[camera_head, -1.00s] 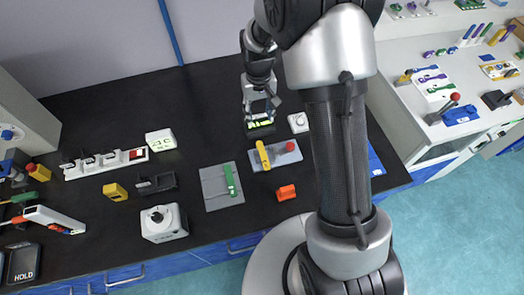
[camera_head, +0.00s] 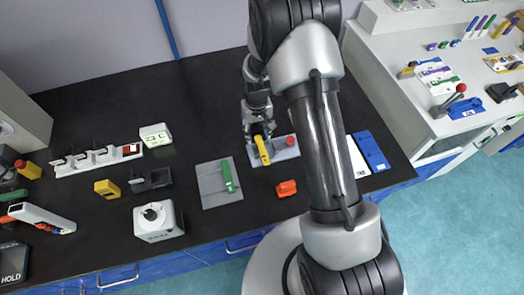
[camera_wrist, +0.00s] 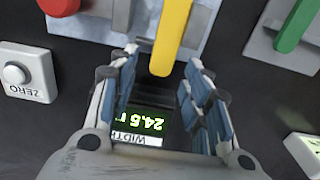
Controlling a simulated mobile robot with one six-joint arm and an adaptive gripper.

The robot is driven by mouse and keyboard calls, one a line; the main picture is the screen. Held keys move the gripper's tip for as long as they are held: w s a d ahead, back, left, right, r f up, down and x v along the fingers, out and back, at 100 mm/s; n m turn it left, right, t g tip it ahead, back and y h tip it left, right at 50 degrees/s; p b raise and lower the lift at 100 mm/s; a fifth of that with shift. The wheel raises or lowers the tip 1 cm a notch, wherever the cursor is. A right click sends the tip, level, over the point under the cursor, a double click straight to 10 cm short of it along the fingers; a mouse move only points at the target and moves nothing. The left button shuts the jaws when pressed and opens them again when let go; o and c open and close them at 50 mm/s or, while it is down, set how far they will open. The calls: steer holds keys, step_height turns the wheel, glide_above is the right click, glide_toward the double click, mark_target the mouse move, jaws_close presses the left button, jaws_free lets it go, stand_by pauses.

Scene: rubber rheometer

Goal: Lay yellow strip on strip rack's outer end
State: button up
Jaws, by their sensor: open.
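A long yellow strip (camera_head: 263,151) lies on a grey plate (camera_head: 282,155) that also carries a red knob. My gripper (camera_head: 260,131) is at the strip's far end. In the wrist view the yellow strip (camera_wrist: 172,35) reaches in from the top, and its near end lies between the spread fingers of my open gripper (camera_wrist: 160,70). I cannot tell whether a finger touches it. I cannot clearly identify the strip rack; a long white holder (camera_head: 98,162) with dark slots stands at the left of the bench.
A green bar lies on a grey plate (camera_head: 212,190) to the left. A WIDTH display (camera_wrist: 140,125) and a white ZERO button box (camera_wrist: 25,72) are close to the fingers. An orange block (camera_head: 287,188) lies in front. The back of the black bench is clear.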

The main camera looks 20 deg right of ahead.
steer(key=shift+f, duration=0.25)
stand_by(0.3)
steer(key=shift+c, duration=0.3)
steer(key=c, duration=0.9)
